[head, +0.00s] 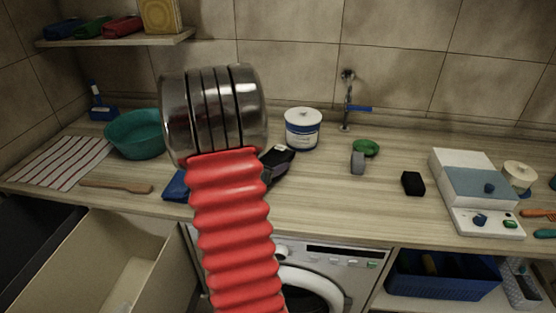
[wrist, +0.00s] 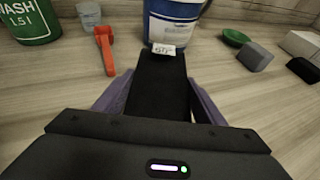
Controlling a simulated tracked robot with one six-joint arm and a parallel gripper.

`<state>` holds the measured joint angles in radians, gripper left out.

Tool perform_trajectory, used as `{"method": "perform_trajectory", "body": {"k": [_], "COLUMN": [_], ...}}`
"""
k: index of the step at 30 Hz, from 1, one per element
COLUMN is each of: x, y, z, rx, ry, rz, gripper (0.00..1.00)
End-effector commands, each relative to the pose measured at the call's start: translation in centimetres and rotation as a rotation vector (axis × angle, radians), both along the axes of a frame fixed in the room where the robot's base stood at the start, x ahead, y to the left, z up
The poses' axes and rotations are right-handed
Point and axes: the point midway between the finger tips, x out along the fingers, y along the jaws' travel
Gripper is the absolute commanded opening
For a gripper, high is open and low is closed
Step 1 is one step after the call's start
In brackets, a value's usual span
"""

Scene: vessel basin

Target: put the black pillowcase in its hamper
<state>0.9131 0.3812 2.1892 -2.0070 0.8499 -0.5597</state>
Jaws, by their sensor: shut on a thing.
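My gripper (wrist: 160,97) has its purple fingers closed on the sides of a black folded cloth (wrist: 158,80), which I take to be the black pillowcase. A small white tag with print too small to read for sure shows at its far end, in front of a blue and white tub. In the head view my arm hides most of the gripper; a black shape (head: 278,166) with a light tag shows just right of it, over the counter. A black hamper (head: 28,240) stands open at the lower left, beside a beige hamper (head: 125,262).
The tub (head: 303,130), a green bowl (head: 366,147), a grey block (head: 357,162) and a black block (head: 412,184) stand on the counter. A teal basin (head: 136,134), striped towel (head: 62,161) and wooden brush (head: 117,187) lie left. A washing machine (head: 330,258) is below.

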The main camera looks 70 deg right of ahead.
Motion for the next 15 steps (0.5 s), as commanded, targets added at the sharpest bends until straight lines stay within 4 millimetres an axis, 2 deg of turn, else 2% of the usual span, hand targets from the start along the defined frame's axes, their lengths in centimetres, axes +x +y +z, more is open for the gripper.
{"method": "perform_trajectory", "body": {"k": [8,15], "x": [-0.1,-0.9], "y": [-0.7,-4.4], "z": [0.1,0.1], "rx": [-0.002,-0.003], "ry": [-0.001,0.000], "rz": [-0.002,-0.004], "gripper": [0.35,0.35]}}
